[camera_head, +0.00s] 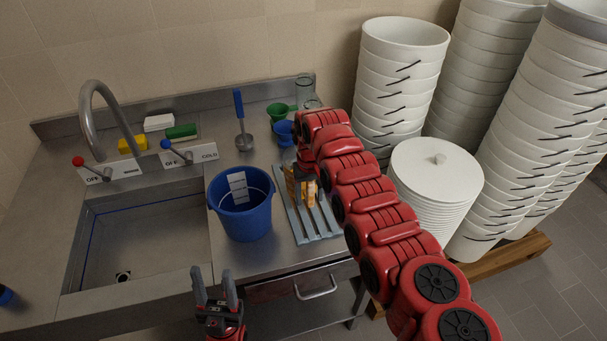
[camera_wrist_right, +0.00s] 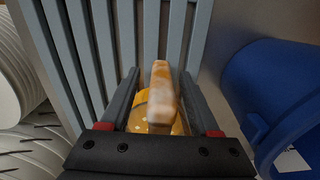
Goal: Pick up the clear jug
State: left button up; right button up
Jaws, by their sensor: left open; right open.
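A clear glass-like vessel (camera_head: 304,88) stands at the back of the counter against the wall; I take it for the clear jug. A second clear rim shows just in front of it, partly hidden by my right arm. My right gripper (camera_head: 302,188) is open above the grey slatted rack (camera_head: 329,222), well in front of the clear vessel. Its fingers (camera_wrist_right: 160,80) stand either side of an orange-yellow object (camera_wrist_right: 160,95) with a pale upright part; I cannot tell whether they touch it. My left gripper (camera_head: 215,289) is open and empty in front of the counter.
A blue bucket (camera_head: 243,215) stands left of the rack. A blue-handled ladle (camera_head: 241,118), a green funnel (camera_head: 277,111) and a blue one (camera_head: 283,132) are behind. The sink (camera_head: 140,240) is left; stacked white buckets (camera_head: 401,65) stand right.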

jog(key=shift+f, duration=0.55)
grip_shut()
